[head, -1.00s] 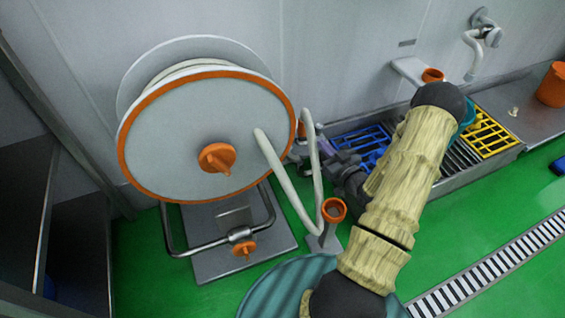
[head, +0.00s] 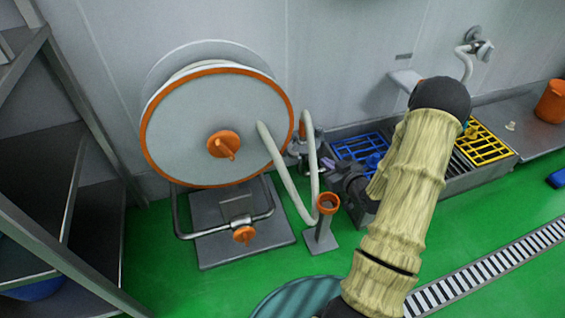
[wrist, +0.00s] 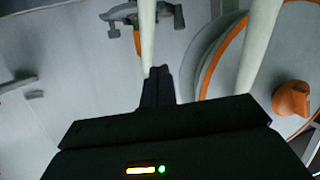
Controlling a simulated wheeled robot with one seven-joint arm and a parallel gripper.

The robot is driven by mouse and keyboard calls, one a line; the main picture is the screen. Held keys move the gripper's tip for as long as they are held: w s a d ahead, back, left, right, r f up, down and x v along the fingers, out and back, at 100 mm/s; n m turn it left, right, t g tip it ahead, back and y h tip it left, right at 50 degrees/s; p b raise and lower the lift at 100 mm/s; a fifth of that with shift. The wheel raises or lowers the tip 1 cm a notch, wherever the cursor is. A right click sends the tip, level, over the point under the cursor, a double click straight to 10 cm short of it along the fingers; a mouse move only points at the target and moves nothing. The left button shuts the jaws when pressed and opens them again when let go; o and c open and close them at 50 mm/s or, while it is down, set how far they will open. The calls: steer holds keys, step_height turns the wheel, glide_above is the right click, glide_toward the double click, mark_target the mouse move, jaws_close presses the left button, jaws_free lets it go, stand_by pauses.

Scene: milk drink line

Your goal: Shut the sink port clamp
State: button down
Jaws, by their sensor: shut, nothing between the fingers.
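A grey metal clamp-like fitting (head: 297,148) sits by the wall between the hose reel and the sink, with a small purple piece (head: 328,163) beside it. I take this for the sink port clamp, but it is small and partly hidden. In the wrist view, a grey clamp-like fitting (wrist: 150,13) with an orange part shows at the top, partly behind a white hose. I cannot tell whether it is open or shut. My gripper (head: 338,172) is shut and empty, just right of the fitting. Its fingers (wrist: 157,72) point toward the hose in the wrist view; contact is unclear.
The big hose reel (head: 180,130) with orange rim stands left, its white hose (head: 290,185) looping to an orange-topped holder (head: 327,203). The sink with blue (head: 360,148) and yellow grids (head: 487,142) lies right. A shelf rack (head: 70,190) stands far left.

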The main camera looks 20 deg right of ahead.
steer(key=s+a+r+g+h+p, duration=0.2)
steer(key=a+r+g+p, duration=0.15)
steer(key=r, duration=0.35)
steer(key=s+a+r+g+h+p, duration=0.1)
steer(key=s+a+r+g+p, duration=0.25)
steer(key=r, duration=0.25)
steer(key=s+a+r+m+g+p, duration=0.3)
steer(key=s+a+r+g+p, duration=0.1)
steer(key=s+a+r, duration=0.6)
steer(key=s+g, duration=0.1)
steer(key=s, duration=0.2)
steer(key=shift+r, duration=0.2)
